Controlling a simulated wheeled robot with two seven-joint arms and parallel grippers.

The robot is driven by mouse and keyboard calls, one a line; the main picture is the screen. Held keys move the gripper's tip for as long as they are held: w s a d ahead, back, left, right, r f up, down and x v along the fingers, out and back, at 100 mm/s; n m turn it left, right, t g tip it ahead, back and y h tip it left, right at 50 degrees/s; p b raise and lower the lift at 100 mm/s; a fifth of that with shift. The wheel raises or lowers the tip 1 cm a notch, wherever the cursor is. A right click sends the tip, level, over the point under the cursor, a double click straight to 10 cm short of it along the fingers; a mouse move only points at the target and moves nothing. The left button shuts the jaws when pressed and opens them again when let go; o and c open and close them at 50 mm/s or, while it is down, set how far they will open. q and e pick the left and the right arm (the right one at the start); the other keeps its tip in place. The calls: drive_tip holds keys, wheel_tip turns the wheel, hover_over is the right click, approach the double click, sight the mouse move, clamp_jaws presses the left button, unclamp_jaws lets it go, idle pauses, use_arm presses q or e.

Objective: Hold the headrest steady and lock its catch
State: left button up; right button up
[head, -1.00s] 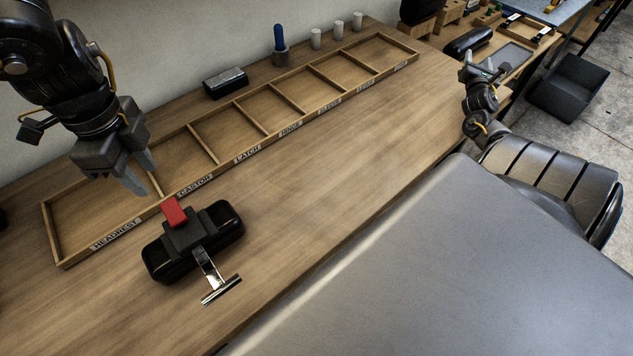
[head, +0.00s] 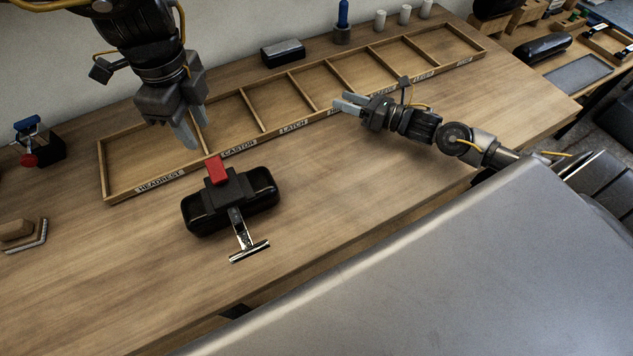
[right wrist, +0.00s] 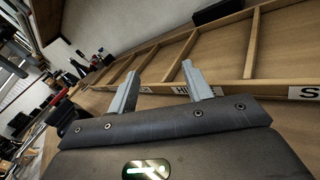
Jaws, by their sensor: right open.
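The headrest (head: 262,187) is a black padded block lying on the bench in the head view. A dark clamp-like piece sits across its middle. A red tab, perhaps the catch (head: 216,170), stands up at its back. A chrome stem with a crossbar (head: 249,251) sticks out toward the front. My left gripper (head: 192,136) hangs just behind and above the red tab, fingers apart and empty, not touching it. My right gripper (head: 342,101) is open and empty, to the right of the headrest over the bench; its fingers also show in the right wrist view (right wrist: 158,92).
A long wooden tray (head: 105,165) with labelled compartments lies behind the headrest. A black box (head: 283,53), a blue-handled tool (head: 343,20) and white cylinders stand behind it. A red-knobbed item (head: 28,158) is at left. A large grey surface (head: 400,290) fills the front right.

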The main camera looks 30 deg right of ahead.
sight(271, 240)
drive_tip(key=s+a+n+g+y, duration=0.1)
drive_tip(key=s+a+g, duration=0.1)
drive_tip(key=s+a, duration=0.1)
drive_tip(key=s+a+n+g+y, duration=0.1)
drive_tip(key=s+a+g+y, duration=0.1)
drive_tip(key=a, duration=0.4)
drive_tip(key=s+a+n+g+y, duration=0.2)
drive_tip(key=s+a, duration=0.2)
drive_tip(key=shift+s+a+f, duration=0.25)
drive_tip(key=shift+s+a, duration=0.05)
drive_tip(key=shift+a, duration=0.1)
drive_tip(key=s+a+n+g+y, duration=0.1)
drive_tip(key=s+a+g, duration=0.1)
drive_tip(key=s, duration=0.2)
drive_tip(key=s+a+n+g+y, duration=0.1)
drive_tip(key=s+a+g, duration=0.2)
drive_tip(key=s, duration=0.2)
drive_tip(key=s+a+r+n+g, duration=0.1)
drive_tip(key=s+a+n+g, duration=0.1)
drive_tip(key=s, duration=0.3)
drive_tip(key=shift+s+a+g+y, duration=0.25)
drive_tip(key=shift+a+g+y, duration=0.15)
drive_tip(key=shift+a+g, duration=0.25)
drive_tip(key=a, duration=1.1)
drive_tip(key=shift+w, duration=0.15)
drive_tip(key=shift+d, duration=0.1)
clamp_jaws()
drive_tip(key=shift+c, duration=1.2)
unclamp_jaws()
drive_tip(key=d, duration=1.2)
